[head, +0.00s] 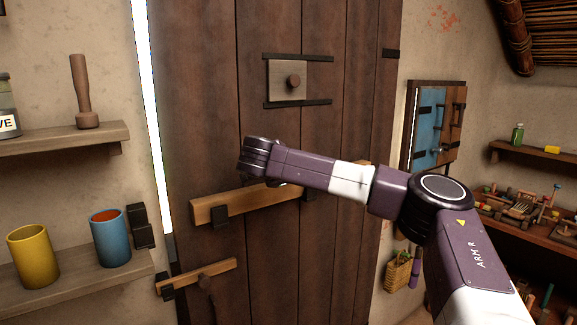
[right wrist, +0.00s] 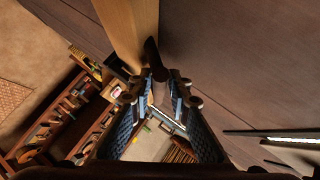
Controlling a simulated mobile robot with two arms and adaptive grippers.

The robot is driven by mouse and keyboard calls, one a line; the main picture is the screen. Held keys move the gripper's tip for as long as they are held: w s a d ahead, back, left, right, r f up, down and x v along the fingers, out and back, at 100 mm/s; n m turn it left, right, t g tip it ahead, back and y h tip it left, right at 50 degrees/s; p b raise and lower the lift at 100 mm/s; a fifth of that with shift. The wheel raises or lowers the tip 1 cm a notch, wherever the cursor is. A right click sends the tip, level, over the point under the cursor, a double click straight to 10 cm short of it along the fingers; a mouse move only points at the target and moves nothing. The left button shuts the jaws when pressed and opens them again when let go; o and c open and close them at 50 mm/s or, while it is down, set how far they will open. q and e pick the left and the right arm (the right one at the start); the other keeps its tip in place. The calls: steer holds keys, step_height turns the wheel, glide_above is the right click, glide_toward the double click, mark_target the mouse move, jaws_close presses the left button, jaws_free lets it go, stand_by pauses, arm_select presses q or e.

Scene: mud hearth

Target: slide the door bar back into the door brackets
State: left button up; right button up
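The door bar (head: 245,199) is a light wooden plank, slightly slanted in the picture, across the dark plank door (head: 290,130). It passes behind a black door bracket (head: 221,217). Its left end stops short of the black bracket on the wall (head: 141,225). In the right wrist view, the bar (right wrist: 130,32) runs up from a dark peg (right wrist: 154,58). My right gripper (right wrist: 161,85) has its fingertips close on both sides of that peg and appears shut on it. Its fingers are hidden in the head view. My left gripper is out of view.
A smaller wooden bar (head: 200,276) sits lower on the door. Left wall shelves hold a yellow cup (head: 33,256), a blue cup (head: 110,238) and a wooden pestle (head: 82,95). A small blue-and-brown cabinet (head: 436,125) and a cluttered bench stand to the right.

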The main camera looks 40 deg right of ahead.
steer(key=shift+w+d+f, duration=0.15)
steer(key=shift+d, duration=0.1)
steer(key=shift+c, duration=0.5)
jaws_close()
steer(key=o, duration=0.5)
jaws_free()
steer(key=v, duration=1.2)
